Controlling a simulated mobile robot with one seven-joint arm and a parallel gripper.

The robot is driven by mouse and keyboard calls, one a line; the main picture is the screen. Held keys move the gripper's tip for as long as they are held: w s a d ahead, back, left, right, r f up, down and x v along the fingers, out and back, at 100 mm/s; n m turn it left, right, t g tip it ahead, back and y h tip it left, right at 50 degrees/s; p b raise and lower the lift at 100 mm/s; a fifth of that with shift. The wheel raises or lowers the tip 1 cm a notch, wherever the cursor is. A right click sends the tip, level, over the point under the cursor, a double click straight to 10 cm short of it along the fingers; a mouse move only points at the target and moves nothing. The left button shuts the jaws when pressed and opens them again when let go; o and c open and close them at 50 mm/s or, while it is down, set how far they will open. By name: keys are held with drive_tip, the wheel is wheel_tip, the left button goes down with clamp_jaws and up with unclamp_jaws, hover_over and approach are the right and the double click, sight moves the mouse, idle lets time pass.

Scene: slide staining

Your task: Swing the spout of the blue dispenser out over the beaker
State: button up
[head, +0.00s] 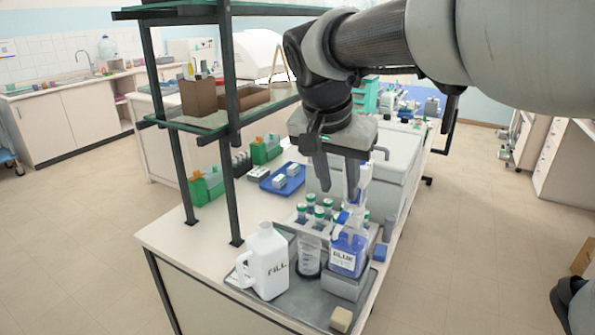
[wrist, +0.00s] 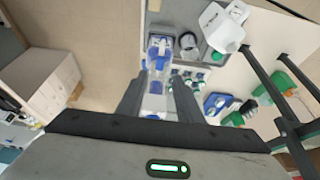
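The blue dispenser, a bottle labelled BLUE (head: 346,258) with a pale pump head (head: 362,178), stands upright on a grey block. Its spout's direction is hard to make out behind my gripper. The clear beaker (head: 309,262) stands just left of the bottle. I see no clear contact.
A white jug labelled FILL (head: 267,264) stands left of the beaker on the grey tray (head: 300,307). Several green-capped tubes stand behind the beaker. A dark-framed shelf (head: 231,130) rises at left. A pale grey box (head: 395,150) stands behind the dispenser. A beige block lies at the tray's front.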

sight(343, 215)
drive_tip(key=x, duration=0.9)
drive_tip(key=shift+w+d+f+b, duration=0.1)
drive_tip(key=shift+b, duration=0.2)
clamp_jaws()
